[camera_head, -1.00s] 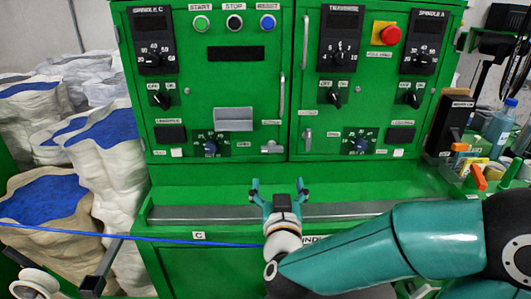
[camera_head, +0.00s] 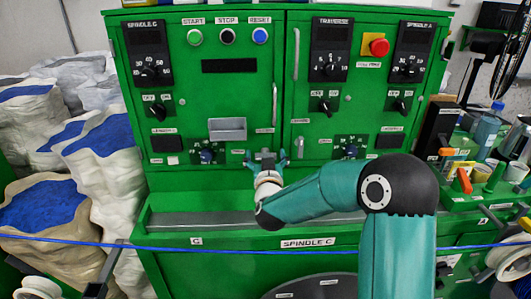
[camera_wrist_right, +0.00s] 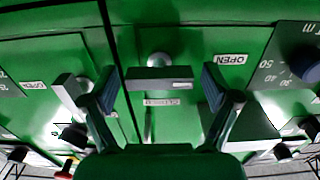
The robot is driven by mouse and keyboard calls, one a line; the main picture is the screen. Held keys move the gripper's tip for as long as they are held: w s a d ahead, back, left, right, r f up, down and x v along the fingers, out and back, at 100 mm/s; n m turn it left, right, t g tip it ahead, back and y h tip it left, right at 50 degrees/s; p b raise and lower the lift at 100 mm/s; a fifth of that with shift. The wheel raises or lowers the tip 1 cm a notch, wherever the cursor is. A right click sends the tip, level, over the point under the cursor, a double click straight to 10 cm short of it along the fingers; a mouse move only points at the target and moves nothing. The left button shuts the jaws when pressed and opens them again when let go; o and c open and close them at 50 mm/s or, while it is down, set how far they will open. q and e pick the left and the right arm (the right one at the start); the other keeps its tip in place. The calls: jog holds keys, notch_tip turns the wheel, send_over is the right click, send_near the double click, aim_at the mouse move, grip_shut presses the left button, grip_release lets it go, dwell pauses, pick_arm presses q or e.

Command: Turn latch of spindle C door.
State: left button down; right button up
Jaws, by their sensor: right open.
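The spindle C door (camera_head: 240,105) is the left green door of the cabinet, and it looks shut. Its latch (camera_wrist_right: 160,79) is a short grey bar on a round pivot, near the seam between the doors. In the right wrist view the bar lies about horizontal, with a CLOSED label below it and an OPEN label to its right. My right gripper (camera_head: 266,159) is at the door's lower right corner. In the wrist view its open fingers (camera_wrist_right: 158,88) stand on either side of the bar, apart from its ends. My left gripper is out of view.
The right door's latch (camera_wrist_right: 72,88) sits beside the left finger in the wrist view. A blue knob (camera_head: 207,156) is left of my gripper in the head view. A blue cable (camera_head: 200,248) runs across the front. Bottles and tools stand at the right.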

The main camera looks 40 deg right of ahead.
jog(key=shift+w+d, duration=0.1)
jog(key=c, duration=1.2)
jog(key=shift+o, duration=0.2)
jog(key=shift+f+m+b, duration=0.15)
jog(key=shift+m+b, duration=0.15)
jog(key=shift+b, duration=0.45)
jog(key=m+b, duration=0.4)
jog(key=b, duration=0.1)
jog(key=m+b, duration=0.3)
jog(key=b, duration=0.1)
jog(key=m+b, duration=0.4)
jog(key=b, duration=0.1)
jog(key=shift+d+f+m+b, duration=0.1)
jog(key=shift+f+m+b, duration=0.15)
jog(key=shift+m+b, duration=0.05)
jog(key=m+b, duration=0.2)
jog(key=m, duration=0.1)
jog(key=shift+b, duration=0.35)
jog(key=shift+m+b, duration=0.75)
jog(key=shift+m, duration=0.65)
